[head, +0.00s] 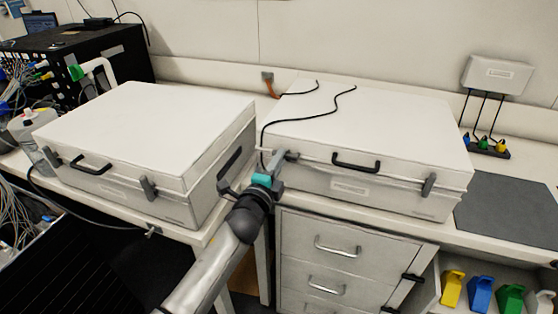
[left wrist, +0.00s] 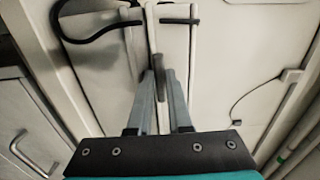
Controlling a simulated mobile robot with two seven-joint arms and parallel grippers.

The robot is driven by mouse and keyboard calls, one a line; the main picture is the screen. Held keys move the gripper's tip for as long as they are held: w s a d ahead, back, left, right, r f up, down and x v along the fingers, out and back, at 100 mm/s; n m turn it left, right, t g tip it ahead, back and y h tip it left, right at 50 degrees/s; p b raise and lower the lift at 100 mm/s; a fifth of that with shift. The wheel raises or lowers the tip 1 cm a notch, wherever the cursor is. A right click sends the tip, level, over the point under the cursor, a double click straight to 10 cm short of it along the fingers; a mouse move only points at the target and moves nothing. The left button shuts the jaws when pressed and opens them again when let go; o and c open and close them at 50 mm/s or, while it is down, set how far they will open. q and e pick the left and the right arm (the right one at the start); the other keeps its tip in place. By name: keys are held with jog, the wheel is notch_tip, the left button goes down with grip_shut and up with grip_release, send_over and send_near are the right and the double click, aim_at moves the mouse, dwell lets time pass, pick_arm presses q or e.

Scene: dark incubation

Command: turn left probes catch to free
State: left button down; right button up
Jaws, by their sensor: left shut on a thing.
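A white case (head: 365,125) with a pale lid stands closed on the right bench, with a black handle (head: 355,163) and a grey right catch (head: 429,184) on its front. My left gripper (head: 284,158) is at the left end of this case's front, where the left catch sits. In the left wrist view my left gripper (left wrist: 158,80) is shut on this dark grey catch (left wrist: 158,62), at the lid seam. The gripper mostly hides the catch in the head view. The case's label is too small to read. My right gripper is not in view.
A second closed white case (head: 150,130) stands on the left bench, with its own handle and two catches. A dark mat (head: 510,215) lies at the right. A drawer unit (head: 340,260) stands below the right case. Black cables (head: 300,118) lie across the right lid.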

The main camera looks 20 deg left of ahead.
pick_arm(q)
jog(key=c, duration=0.8)
grip_release()
jog(key=shift+c, duration=0.2)
jog(key=shift+s, duration=0.15)
jog(key=s, duration=1.5)
jog(key=shift+a+p, duration=0.25)
jog(key=shift+p, duration=0.05)
jog(key=s+f+n+g+b, duration=0.1)
jog(key=s+f+n+g, duration=0.25)
jog(key=f, duration=0.75)
jog(key=s+f+n+g, duration=0.2)
jog(key=s+f, duration=0.2)
jog(key=f, duration=0.8)
jog(key=s+f+n+g+b, duration=0.1)
jog(key=s+f+n+g, duration=0.25)
jog(key=f, duration=0.75)
jog(key=s+f+n+g, duration=0.2)
jog(key=s+f, duration=0.3)
jog(key=s, duration=0.4)
jog(key=s+f+n+g+b, duration=0.1)
jog(key=s+f+n+g, duration=0.1)
jog(key=s+f, duration=0.4)
jog(key=s+f+n+g, duration=0.2)
jog(key=s+f+g, duration=0.2)
jog(key=s, duration=0.8)
notch_tip(320, 180, down, 2)
jog(key=shift+s+a+f+n+y+b, duration=0.15)
jog(key=shift+s+a+n+y+b, duration=0.15)
jog(key=shift+s+n+b, duration=0.1)
